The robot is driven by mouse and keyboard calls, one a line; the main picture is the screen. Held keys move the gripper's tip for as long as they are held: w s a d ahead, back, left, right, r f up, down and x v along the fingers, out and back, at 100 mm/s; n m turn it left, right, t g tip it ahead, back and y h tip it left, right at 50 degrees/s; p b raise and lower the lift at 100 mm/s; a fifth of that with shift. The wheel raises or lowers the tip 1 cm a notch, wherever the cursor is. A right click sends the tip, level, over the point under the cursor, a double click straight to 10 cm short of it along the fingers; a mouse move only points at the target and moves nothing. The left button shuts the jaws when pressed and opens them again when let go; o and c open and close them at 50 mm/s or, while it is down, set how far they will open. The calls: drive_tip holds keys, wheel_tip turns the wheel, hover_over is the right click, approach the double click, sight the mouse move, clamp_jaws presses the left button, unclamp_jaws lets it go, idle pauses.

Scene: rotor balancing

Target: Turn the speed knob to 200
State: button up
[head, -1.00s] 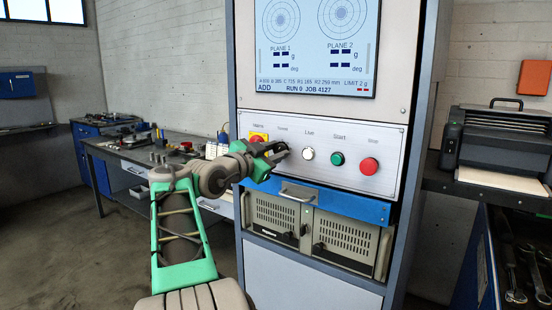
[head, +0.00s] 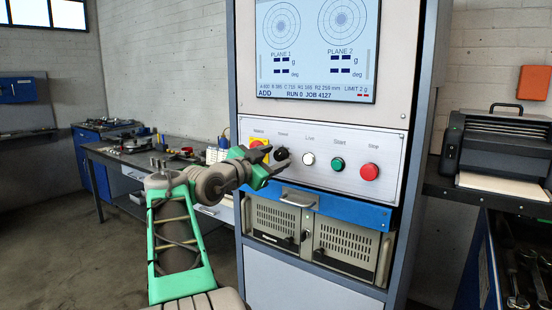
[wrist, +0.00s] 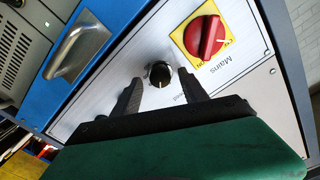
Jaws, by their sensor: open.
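The speed knob (head: 281,157) is a round black knob on the grey control panel, between the red mains switch on yellow and the white Live button. In the wrist view the knob (wrist: 160,73) lies between my fingertips, with a pale pointer mark facing the picture's bottom. My gripper (head: 278,163) is open in front of the panel, and its dark fingers (wrist: 157,86) stand on either side of the knob without visibly closing on it. The Speed label is partly hidden in the wrist view. The screen (head: 318,50) shows RUN 0.
The red mains switch (wrist: 204,37) is close beside my fingers. The Live (head: 308,159), green Start (head: 338,164) and red Stop (head: 369,171) buttons are to the right. A metal handle (head: 298,193) on the blue drawer sticks out just below.

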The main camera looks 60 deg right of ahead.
drive_tip(key=w+a, duration=0.1)
drive_tip(key=a, duration=0.6)
drive_tip(key=w+a+f+n+t+y+p, duration=0.4)
drive_tip(key=w+a+n+t+p, duration=0.35)
drive_tip(key=w, duration=0.45)
drive_tip(key=w+a+f+n+t+y+p, duration=0.1)
drive_tip(key=w+a+f+n+y, duration=0.15)
drive_tip(key=a, duration=0.45)
drive_tip(key=w+a+f+n+t+y+p, duration=0.1)
drive_tip(key=w+a+f+n+y+p, duration=0.2)
drive_tip(key=a, duration=0.5)
drive_tip(key=s+a+f+n+g+y+p, duration=0.1)
drive_tip(key=s+a+f+n+y, duration=0.1)
drive_tip(key=a, duration=0.6)
drive_tip(key=s+a+f+n+g+y+p, duration=0.1)
drive_tip(key=s+a+f+n+y+p, duration=0.1)
drive_tip(key=s+a+f+n, duration=0.3)
drive_tip(key=s+a+f+n+g+y+p, duration=0.1)
drive_tip(key=s+a+f+n+y, duration=0.3)
drive_tip(key=a, duration=0.9)
drive_tip(key=shift+s+n+p, duration=0.65)
drive_tip(key=shift+s+n, duration=0.2)
drive_tip(key=shift+n, duration=0.05)
drive_tip(key=shift+g, duration=0.25)
